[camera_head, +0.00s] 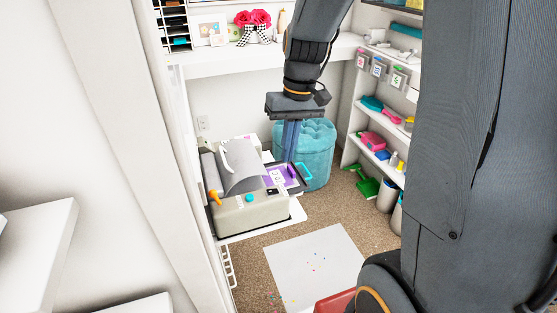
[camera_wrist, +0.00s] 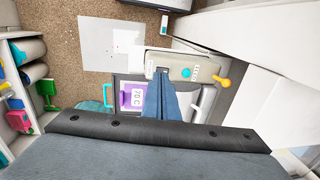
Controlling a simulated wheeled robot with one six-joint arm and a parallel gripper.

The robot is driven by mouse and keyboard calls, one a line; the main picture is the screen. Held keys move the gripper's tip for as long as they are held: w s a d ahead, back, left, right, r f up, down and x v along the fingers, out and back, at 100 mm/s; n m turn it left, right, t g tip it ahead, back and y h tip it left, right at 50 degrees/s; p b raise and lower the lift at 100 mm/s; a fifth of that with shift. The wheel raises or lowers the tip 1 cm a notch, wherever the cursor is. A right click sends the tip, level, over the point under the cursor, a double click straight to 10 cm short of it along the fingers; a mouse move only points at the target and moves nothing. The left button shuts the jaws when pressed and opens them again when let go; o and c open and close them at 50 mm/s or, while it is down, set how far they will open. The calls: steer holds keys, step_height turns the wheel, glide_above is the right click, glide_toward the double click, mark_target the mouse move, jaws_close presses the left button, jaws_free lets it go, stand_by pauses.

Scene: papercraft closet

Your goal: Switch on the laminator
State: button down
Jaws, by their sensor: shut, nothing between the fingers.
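The laminator (camera_head: 240,216) is a beige and grey machine on a white shelf in the head view. Its front panel bears a teal knob (camera_head: 249,198), an orange handle (camera_head: 214,197) and a small dark switch (camera_head: 272,190). In the wrist view the beige panel (camera_wrist: 205,69) lies beyond my fingers, with the teal knob (camera_wrist: 187,72) to the right of the tips. My gripper (camera_head: 289,160) points down beside the machine, shut and empty. In the wrist view its tips (camera_wrist: 162,72) overlap the small dark switch; I cannot tell whether they touch. The switch's position is unclear.
A purple sheet marked 70 C (camera_wrist: 134,97) lies in a tray beside the laminator. A teal pouf (camera_head: 317,150) stands behind. Shelves with supplies (camera_head: 352,150) are at right. A white mat (camera_head: 312,268) lies on the open carpet in front.

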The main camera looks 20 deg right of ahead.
steer(key=s+a+f+h, duration=0.1)
steer(key=s+a+f, duration=0.1)
steer(key=s, duration=1)
steer(key=shift+s+f, duration=0.25)
steer(key=shift+f, duration=0.65)
steer(key=shift+a, duration=0.15)
